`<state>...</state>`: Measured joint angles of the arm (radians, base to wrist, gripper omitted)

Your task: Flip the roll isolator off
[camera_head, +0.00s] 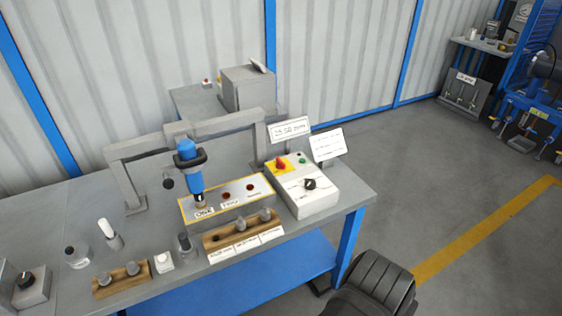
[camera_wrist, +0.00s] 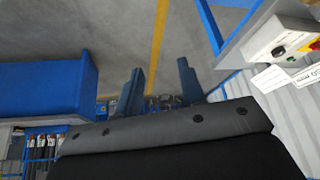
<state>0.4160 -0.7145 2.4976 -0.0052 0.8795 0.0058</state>
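A white control box (camera_head: 305,190) stands at the right end of the bench. On its upper left is a red rotary knob (camera_head: 281,164) on a yellow plate, which looks like an isolator switch. No label on it is readable, and its position is too small to tell. A black knob (camera_head: 310,184) sits lower on the box. In the wrist view, the box (camera_wrist: 280,37) is at the upper right, with part of the red knob (camera_wrist: 316,45) at the edge. My gripper (camera_wrist: 158,88) is open and empty, apart from the box and pointing past it over the floor.
A sign (camera_head: 328,144) stands behind the box. The floor (camera_head: 440,200) right of the bench is clear.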

